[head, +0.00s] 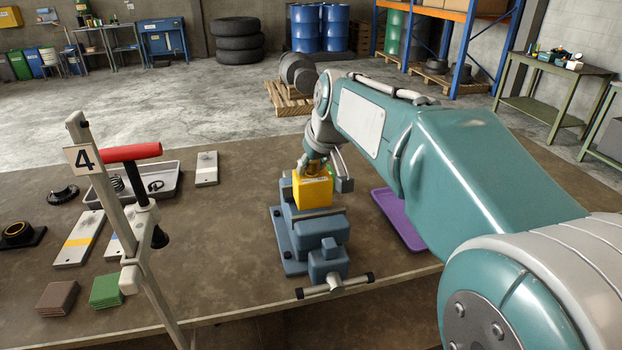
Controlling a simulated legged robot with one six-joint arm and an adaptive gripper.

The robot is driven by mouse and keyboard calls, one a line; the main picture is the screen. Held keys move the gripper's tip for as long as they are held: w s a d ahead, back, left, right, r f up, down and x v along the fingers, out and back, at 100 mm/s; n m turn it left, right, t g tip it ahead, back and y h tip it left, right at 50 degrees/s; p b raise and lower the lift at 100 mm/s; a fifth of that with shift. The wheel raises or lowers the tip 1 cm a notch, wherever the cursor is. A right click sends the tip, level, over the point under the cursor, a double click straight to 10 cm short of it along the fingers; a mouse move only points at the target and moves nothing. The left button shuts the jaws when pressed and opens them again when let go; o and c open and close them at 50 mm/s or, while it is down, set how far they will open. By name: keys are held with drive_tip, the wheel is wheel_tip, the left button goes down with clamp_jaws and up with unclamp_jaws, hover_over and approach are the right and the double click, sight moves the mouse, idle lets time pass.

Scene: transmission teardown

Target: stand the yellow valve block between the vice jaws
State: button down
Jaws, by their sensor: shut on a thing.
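The yellow valve block (313,191) is upright at the top of the blue-grey vice (296,226), over the jaw area. The front jaw hides its lower end, so I cannot tell whether it rests in the vice or is held just above it. My gripper (318,168) comes down from above and is shut on the top of the yellow valve block. The fingers are partly hidden by the block and the wrist.
A purple tray (400,218) lies right of the vice, partly behind my arm. A post with a red-handled clamp (130,153) and a "4" sign rises at left. Grey tray (168,190), plates, green pad (105,291) and brown pad (58,298) lie left. Table is clear between.

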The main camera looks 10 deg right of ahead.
sight(313, 175)
drive_tip(key=shift+w+a+f, duration=0.15)
drive_tip(key=f, duration=0.3)
drive_tip(key=shift+w+f, duration=0.1)
drive_tip(key=shift+w, duration=0.25)
drive_tip(key=shift+d+f, duration=0.25)
drive_tip(key=shift+f, duration=0.05)
drive_tip(key=shift+f, duration=0.1)
drive_tip(key=shift+c, duration=1.5)
unclamp_jaws()
drive_tip(key=shift+a, duration=0.2)
